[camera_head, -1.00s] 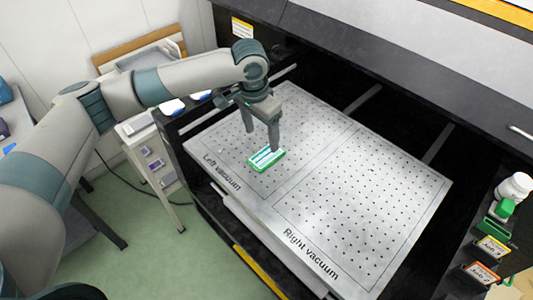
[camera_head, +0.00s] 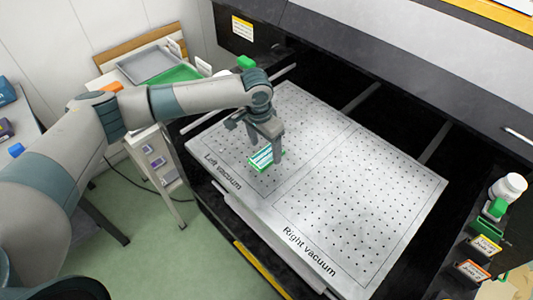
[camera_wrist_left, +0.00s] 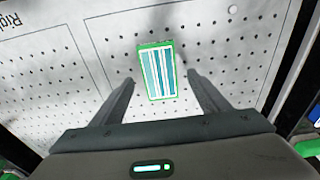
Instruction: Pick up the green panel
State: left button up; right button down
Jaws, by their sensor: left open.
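The green panel (camera_head: 260,158), with white and blue stripes on its face, lies on the left vacuum side of the perforated plate (camera_head: 350,215). In the left wrist view the panel (camera_wrist_left: 157,72) lies ahead of my left gripper (camera_wrist_left: 163,80), between the lines of its two spread fingers. My left gripper (camera_head: 265,160) is open and empty above the panel, pointing down. In the head view its fingers cover part of the panel. I cannot tell whether they touch it. My right gripper is not in view.
A white bottle (camera_head: 508,187) and several labelled boxes stand at the right edge. A grey tray (camera_head: 150,65) and a green tray (camera_head: 176,75) sit on a white cart at the back left. The right vacuum side is clear.

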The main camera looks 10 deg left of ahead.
aim_at(267, 157)
pick_arm(q)
jog(key=shift+w+f, duration=0.1)
jog(key=shift+f, duration=1.05)
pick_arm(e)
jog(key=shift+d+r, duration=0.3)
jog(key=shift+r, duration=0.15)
pick_arm(q)
jog(key=c, duration=1.1)
jog(key=shift+c, duration=0.6)
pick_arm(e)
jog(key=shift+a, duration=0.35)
pick_arm(q)
jog(key=shift+r, duration=0.1)
